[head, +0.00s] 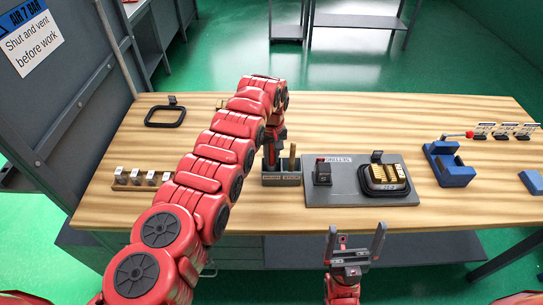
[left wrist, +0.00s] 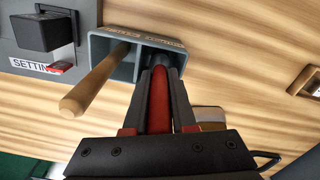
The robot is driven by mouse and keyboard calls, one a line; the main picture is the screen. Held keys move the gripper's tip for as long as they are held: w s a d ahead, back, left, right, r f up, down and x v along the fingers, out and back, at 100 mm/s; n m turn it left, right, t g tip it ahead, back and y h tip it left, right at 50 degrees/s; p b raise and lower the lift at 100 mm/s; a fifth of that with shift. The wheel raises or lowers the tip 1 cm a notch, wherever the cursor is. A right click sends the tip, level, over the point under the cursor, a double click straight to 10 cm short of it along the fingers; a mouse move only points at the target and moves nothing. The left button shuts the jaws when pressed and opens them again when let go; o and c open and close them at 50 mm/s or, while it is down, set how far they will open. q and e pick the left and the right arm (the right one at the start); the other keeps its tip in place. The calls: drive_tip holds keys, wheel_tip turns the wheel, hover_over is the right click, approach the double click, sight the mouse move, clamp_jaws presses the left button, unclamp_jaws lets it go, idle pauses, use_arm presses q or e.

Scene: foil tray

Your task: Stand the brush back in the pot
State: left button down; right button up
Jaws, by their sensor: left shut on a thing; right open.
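The pot (head: 281,180) is a grey two-compartment holder with a label on each front half; it also shows in the left wrist view (left wrist: 98,48). A wooden stick (left wrist: 95,82) leans in one compartment. My left gripper (left wrist: 160,80) is shut on the red handle of the brush (left wrist: 160,105), over the other compartment. The brush's far end points into that compartment; whether it touches the bottom is hidden. In the head view my left gripper (head: 270,150) is just behind the pot, partly hidden by my arm. My right gripper (head: 353,245) is open and empty at the table's front edge.
A grey board (head: 340,195) right of the pot carries a black block (head: 323,174) and a dark tray (head: 370,185) with brass pieces. A wooden rack (head: 125,178) stands left, a black frame (head: 160,116) back left.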

use_arm(q)
drive_tip(key=shift+f, duration=0.35)
idle(0.5)
idle(0.5)
drive_tip(key=shift+c, duration=0.9)
unclamp_jaws()
drive_tip(key=shift+r, duration=0.2)
drive_tip(key=shift+r+p, duration=1.05)
drive_tip(key=shift+r, duration=0.25)
drive_tip(key=shift+r+p, duration=0.8)
drive_tip(key=shift+r, duration=0.65)
drive_tip(key=shift+r+p, duration=0.35)
drive_tip(key=shift+r, duration=1.2)
